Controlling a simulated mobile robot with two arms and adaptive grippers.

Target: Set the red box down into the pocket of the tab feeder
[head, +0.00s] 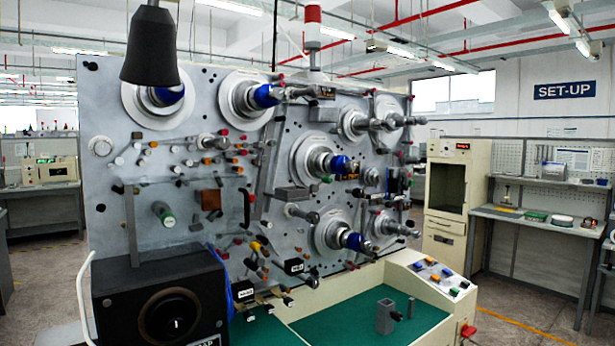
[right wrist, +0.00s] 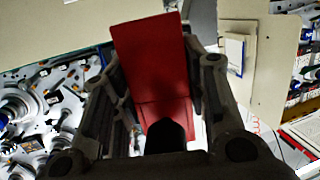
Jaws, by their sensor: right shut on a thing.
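The red box (right wrist: 152,65) is a flat-sided red block in the right wrist view. It stands between the two dark fingers of my right gripper (right wrist: 160,82), which is shut on it. The box reaches up past the fingertips, and its lower end is partly hidden by a dark part of the gripper. Neither gripper shows in the head view. A small grey open-topped holder (head: 385,317) stands on the green mat at the front of the machine. It looks like the tab feeder's pocket, but I cannot tell for sure. I see no box in it.
The grey spindle panel (head: 230,190) has several projecting spindles and pins. A black box (head: 165,295) stands at its lower left. A sloped button console (head: 435,275) borders the green mat (head: 345,322) on the right. The mat around the holder is mostly clear.

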